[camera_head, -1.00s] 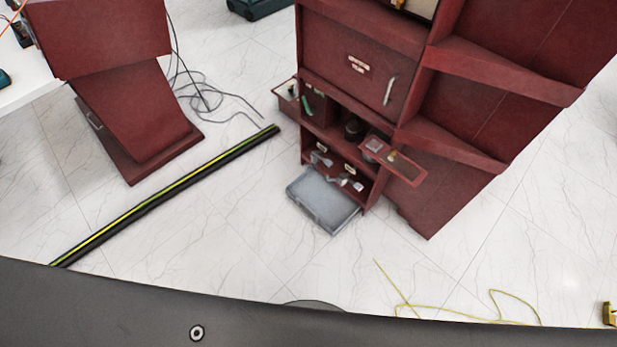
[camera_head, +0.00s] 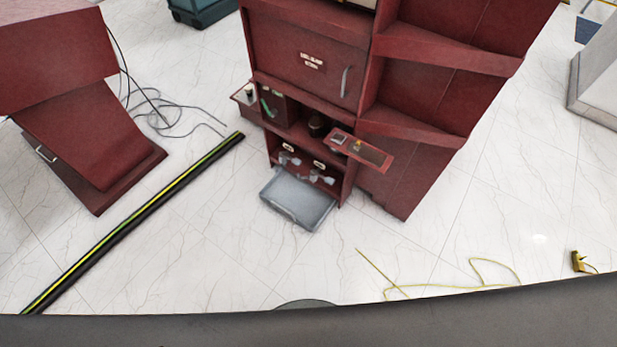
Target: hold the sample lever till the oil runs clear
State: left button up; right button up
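A dark red cabinet (camera_head: 302,56) stands upright on the pale marble floor, ahead of me. In its open lower bay is a green lever-like part (camera_head: 266,106) at the left; I cannot tell if it is the sample lever. A dark round jar or fitting (camera_head: 317,127) sits in the middle of the bay. Small metal valves (camera_head: 322,178) show below it, above a grey tray (camera_head: 297,199) near the floor. No oil is visible. Neither of my grippers is in view.
A black cable cover with a yellow stripe (camera_head: 135,222) lies on the floor at the left. A red console (camera_head: 85,150) stands beyond it with loose black cables (camera_head: 165,112). A yellow cord (camera_head: 440,288) lies front right. Small red shelves (camera_head: 360,149) stick out from the cabinet.

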aim_at(330, 180)
jog(key=u, duration=2.2)
jog(key=i, duration=2.15)
jog(key=z, duration=2.85)
